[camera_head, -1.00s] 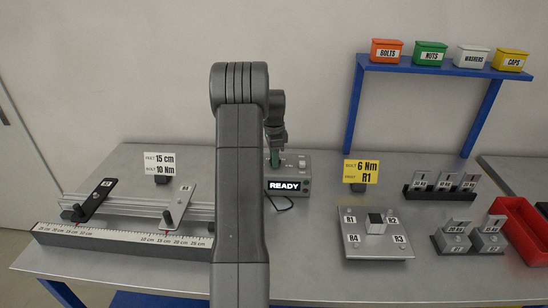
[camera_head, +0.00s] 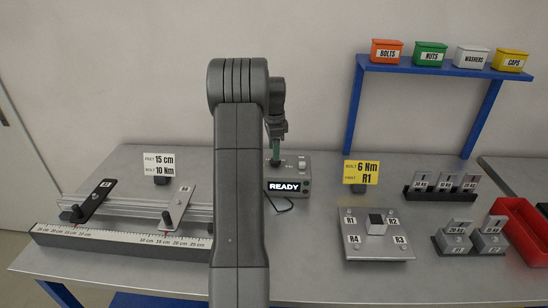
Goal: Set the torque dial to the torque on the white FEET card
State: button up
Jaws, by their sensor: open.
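The white FEET card (camera_head: 159,163) stands at the back left and reads FEET 15 cm, BOLT 10 Nm. A grey box (camera_head: 303,180) with a lit READY display stands at the back middle, partly hidden by my arm. My gripper (camera_head: 275,153) points down over the left part of this box and is open. A green upright piece shows at its tip; whether it touches the box cannot be told. The torque dial is not clearly seen. A small light part (camera_head: 302,163) shows on the box top, too small to identify.
A yellow card (camera_head: 361,172) reads BOLT 6 Nm, R1. A plate (camera_head: 377,250) marked R1 to R4 lies in front of it. A rail with a ruler (camera_head: 120,243) is at left. Weights and a red bin (camera_head: 520,225) are at right. A blue shelf (camera_head: 430,68) stands behind.

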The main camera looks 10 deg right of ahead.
aim_at(275, 163)
notch_tip(275, 163, up, 10)
jog(key=shift+b, duration=0.3)
jog(key=shift+f, duration=0.1)
notch_tip(275, 163, down, 14)
jog(key=shift+p, duration=0.75)
